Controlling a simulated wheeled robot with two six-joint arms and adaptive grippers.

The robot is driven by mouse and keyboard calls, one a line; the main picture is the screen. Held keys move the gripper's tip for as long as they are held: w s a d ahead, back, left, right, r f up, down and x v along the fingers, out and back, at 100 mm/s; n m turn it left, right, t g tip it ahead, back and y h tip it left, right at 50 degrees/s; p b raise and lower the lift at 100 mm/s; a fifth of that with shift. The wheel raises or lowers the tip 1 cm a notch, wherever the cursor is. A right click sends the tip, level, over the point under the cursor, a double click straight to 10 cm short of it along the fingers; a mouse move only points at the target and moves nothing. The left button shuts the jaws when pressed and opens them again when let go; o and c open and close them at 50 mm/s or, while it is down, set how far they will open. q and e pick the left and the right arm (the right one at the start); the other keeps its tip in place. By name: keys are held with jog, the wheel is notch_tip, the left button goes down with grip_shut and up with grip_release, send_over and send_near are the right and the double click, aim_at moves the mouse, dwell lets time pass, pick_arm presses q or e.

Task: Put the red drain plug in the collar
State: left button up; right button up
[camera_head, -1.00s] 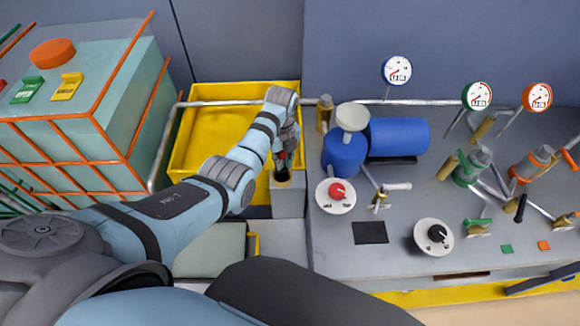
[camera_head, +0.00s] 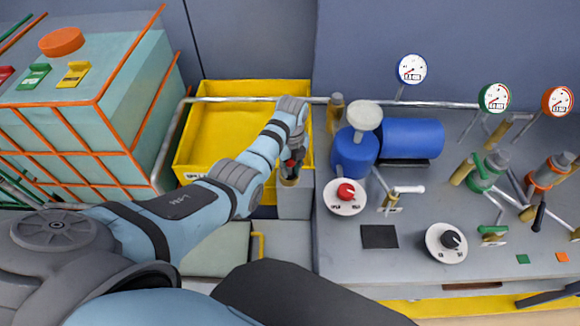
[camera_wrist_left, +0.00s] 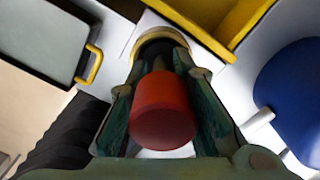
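The red drain plug (camera_wrist_left: 162,112) is held between the two dark green fingers of my left gripper (camera_wrist_left: 165,85) in the left wrist view. In the head view, a small red part of the plug (camera_head: 292,163) shows at the left gripper (camera_head: 291,168). The brass collar (camera_wrist_left: 158,38) with its dark opening lies just beyond the fingertips and plug. In the head view the collar (camera_head: 288,181) sits on a grey block, directly below the gripper. The plug's far end is hidden, so I cannot tell whether it has entered the collar. My right gripper is not in view.
A yellow tray (camera_head: 215,140) lies behind the collar. A blue pump (camera_head: 353,155) and a red-knobbed dial (camera_head: 346,193) stand to the right on the grey bench. A pipe (camera_head: 240,99) runs along the back. A caged tank (camera_head: 75,130) stands at left.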

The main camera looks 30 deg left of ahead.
pick_arm(q)
jog(key=shift+o, duration=0.7)
jog(key=shift+r, duration=0.35)
notch_tip(320, 180, up, 13)
jog(key=shift+d+f+p, duration=0.15)
jog(key=shift+f+p, duration=0.05)
jog(key=shift+p, duration=0.95)
jog(key=shift+f, duration=0.1)
